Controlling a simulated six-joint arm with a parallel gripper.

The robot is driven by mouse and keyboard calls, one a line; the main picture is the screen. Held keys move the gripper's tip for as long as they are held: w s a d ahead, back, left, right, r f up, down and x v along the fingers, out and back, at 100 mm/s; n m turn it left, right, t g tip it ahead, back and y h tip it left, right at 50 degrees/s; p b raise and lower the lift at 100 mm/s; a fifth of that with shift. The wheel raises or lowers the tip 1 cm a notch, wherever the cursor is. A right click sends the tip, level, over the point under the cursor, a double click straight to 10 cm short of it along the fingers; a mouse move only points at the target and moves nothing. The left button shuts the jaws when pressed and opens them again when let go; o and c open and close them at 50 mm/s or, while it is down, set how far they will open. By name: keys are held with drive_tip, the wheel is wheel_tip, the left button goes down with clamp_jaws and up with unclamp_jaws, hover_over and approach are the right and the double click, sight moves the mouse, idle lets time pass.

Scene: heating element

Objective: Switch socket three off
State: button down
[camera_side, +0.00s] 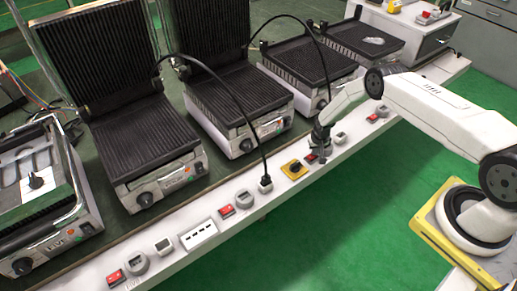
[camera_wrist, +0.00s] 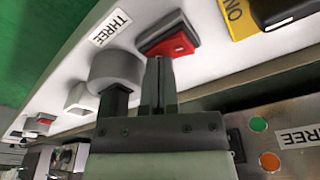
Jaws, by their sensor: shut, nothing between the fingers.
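The red rocker switch by the "THREE" label (camera_wrist: 110,27) shows in the wrist view (camera_wrist: 172,43), in a dark frame on the white rail. In the side view, the red switch (camera_side: 311,158) is partly hidden by my gripper (camera_side: 319,150). My gripper also shows in the wrist view (camera_wrist: 160,62), its fingers shut together with nothing between them. The fingertips are right at the switch's lower edge; I cannot tell whether they touch it. A grey round socket (camera_wrist: 117,68) sits beside the switch, partly behind a dark part.
A yellow emergency-stop plate (camera_side: 293,170) lies beside the switch. Other red switches (camera_side: 226,211) and sockets (camera_side: 244,199) line the white rail. A black cable runs to a plug (camera_side: 265,183). Contact grills (camera_side: 155,150) stand behind; open green floor lies in front.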

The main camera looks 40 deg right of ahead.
drive_tip(key=shift+r, duration=3.45)
drive_tip(key=s+a+r+n, duration=0.15)
drive_tip(key=a+r, duration=0.35)
drive_tip(key=r, duration=0.5)
drive_tip(key=s+a+r+n, duration=0.1)
drive_tip(key=s+a+r, duration=0.25)
drive_tip(key=r, duration=0.75)
drive_tip(key=s+a+r+n, duration=0.1)
drive_tip(key=s+a+r, duration=0.1)
drive_tip(key=s, duration=0.3)
drive_tip(key=s+a+r+n, duration=0.1)
drive_tip(key=s+a+r, duration=0.2)
drive_tip(key=s+r, duration=0.2)
drive_tip(key=s+a+r+n+t, duration=0.1)
drive_tip(key=s+a+r, duration=0.2)
drive_tip(key=s, duration=0.4)
drive_tip(key=shift+a+r+y, duration=0.2)
drive_tip(key=shift+r+y, duration=0.1)
drive_tip(key=shift+y, duration=0.1)
drive_tip(key=shift+s+n, duration=0.1)
drive_tip(key=shift+n, duration=0.15)
